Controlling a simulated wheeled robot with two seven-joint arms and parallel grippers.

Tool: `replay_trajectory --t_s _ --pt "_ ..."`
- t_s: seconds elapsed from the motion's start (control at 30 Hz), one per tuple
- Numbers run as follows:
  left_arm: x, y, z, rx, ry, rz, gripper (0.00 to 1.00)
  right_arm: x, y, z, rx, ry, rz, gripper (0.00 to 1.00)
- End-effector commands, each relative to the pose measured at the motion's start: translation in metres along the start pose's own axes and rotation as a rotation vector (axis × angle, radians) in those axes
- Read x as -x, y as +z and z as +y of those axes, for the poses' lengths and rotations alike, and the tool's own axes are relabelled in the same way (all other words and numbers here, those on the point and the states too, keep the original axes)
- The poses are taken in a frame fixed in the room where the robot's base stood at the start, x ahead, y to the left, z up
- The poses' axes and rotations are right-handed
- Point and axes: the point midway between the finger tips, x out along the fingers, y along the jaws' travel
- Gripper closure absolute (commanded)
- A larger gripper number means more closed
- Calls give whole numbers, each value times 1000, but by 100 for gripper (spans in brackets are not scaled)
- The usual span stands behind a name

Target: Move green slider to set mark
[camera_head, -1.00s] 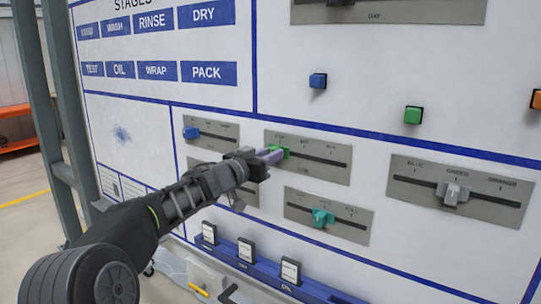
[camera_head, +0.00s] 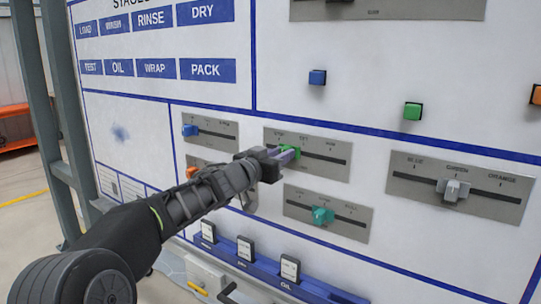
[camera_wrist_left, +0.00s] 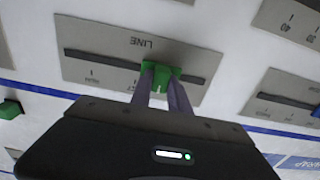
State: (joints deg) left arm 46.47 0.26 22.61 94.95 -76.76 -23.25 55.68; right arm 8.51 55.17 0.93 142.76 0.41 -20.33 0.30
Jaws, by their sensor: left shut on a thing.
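The green slider (camera_head: 289,149) sits in the dark slot of a grey plate (camera_head: 335,172) on the white panel. My left gripper (camera_head: 283,155) is shut on it, fingers on either side of the knob. The left wrist view shows the plate upside down, marked LINE, with the green knob (camera_wrist_left: 160,76) between the two fingers (camera_wrist_left: 161,83). The knob is near the middle label of the plate, which seems to read SET; the fingers partly hide that label, so exact alignment cannot be told. My right gripper is out of view.
A blue slider (camera_head: 190,130) is to the left, a teal slider (camera_head: 322,215) below, and a grey slider (camera_head: 454,190) to the right. Blue (camera_head: 317,77) and green (camera_head: 412,110) buttons stick out above. A blue ledge (camera_head: 262,266) with cards runs below.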

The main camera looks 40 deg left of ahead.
Motion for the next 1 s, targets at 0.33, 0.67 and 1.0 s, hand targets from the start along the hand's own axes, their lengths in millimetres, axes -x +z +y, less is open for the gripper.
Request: replay_trajectory --t_s 0.33,0.67,1.0 --pt "0 0 39 -1 2 1 100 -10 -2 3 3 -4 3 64" --pt "0 0 38 -1 2 1 65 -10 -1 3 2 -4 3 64" --pt "1 0 38 0 1 0 56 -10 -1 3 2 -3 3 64"
